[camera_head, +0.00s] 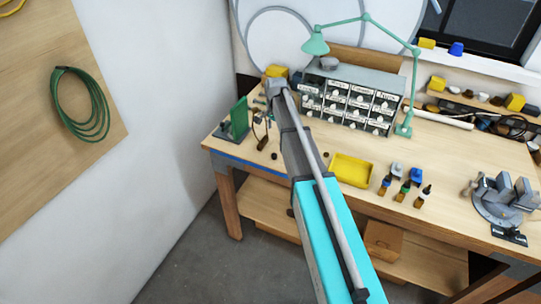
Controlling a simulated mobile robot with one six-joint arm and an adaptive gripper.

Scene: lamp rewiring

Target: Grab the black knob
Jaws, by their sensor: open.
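A small black round piece (273,156) lies on the workbench near its front left edge, and a similar dark piece (325,155) lies just right of my arm. Either may be the black knob; they are too small to tell. My gripper (262,122) is at the end of my arm, above the left part of the bench beside the green upright plate. It is open, apart from both dark pieces. My arm hides part of the bench behind it.
The wooden workbench (450,160) carries a labelled drawer cabinet (350,100), a green desk lamp (315,42), a yellow tray (350,170), several small bottles and a grey vise (500,200). A green stand (238,120) is at the left.

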